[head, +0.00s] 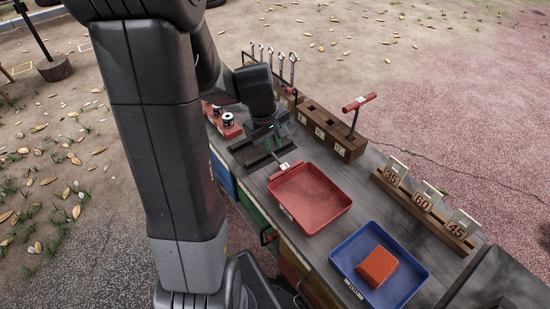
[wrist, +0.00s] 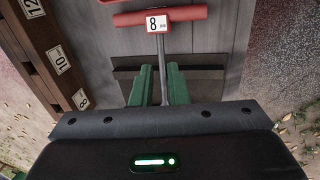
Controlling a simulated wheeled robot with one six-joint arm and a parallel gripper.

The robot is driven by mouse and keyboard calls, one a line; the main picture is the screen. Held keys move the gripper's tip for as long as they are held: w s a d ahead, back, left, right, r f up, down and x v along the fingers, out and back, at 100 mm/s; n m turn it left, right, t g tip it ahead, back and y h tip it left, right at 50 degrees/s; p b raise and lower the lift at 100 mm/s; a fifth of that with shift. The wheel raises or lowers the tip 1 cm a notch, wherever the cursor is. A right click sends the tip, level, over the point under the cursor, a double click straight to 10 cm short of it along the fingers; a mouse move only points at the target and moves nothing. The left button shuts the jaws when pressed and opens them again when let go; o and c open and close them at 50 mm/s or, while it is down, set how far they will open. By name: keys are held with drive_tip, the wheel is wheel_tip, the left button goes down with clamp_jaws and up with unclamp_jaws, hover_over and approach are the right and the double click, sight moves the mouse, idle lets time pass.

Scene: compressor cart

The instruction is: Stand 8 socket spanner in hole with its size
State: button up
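The 8 socket spanner has a red T-handle (wrist: 160,16) with an "8 mm" label and a thin metal shaft; its handle also shows in the head view (head: 279,172) beside the red tray. My gripper (wrist: 163,72) has its green fingers close on both sides of the shaft and looks shut on it, over a dark pad (wrist: 207,84). The socket end is hidden. The wooden hole block (head: 313,122) is at the left in the wrist view, labelled 12, 10 and 8. A second red T-handled spanner (head: 359,103) stands upright at the block's end labelled 12.
A red tray (head: 343,207) is empty. A blue tray (head: 402,291) holds an orange block (head: 377,266). A wooden rack (head: 427,212) with 35, 60 and 45 plates stands at the right. Several wrenches (head: 281,64) stand upright behind my gripper. A red holder (head: 215,118) sits at the far end.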

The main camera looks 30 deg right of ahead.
sight(277, 158)
drive_tip(key=f, duration=0.3)
drive_tip(key=f+b, duration=0.1)
drive_tip(key=shift+s+d+f, duration=0.15)
drive_tip(key=shift+s+d, duration=0.05)
drive_tip(key=shift+d, duration=0.1)
drive_tip(key=shift+d+f, duration=0.15)
drive_tip(key=shift+f, duration=0.45)
clamp_jaws()
drive_tip(key=shift+r, duration=0.1)
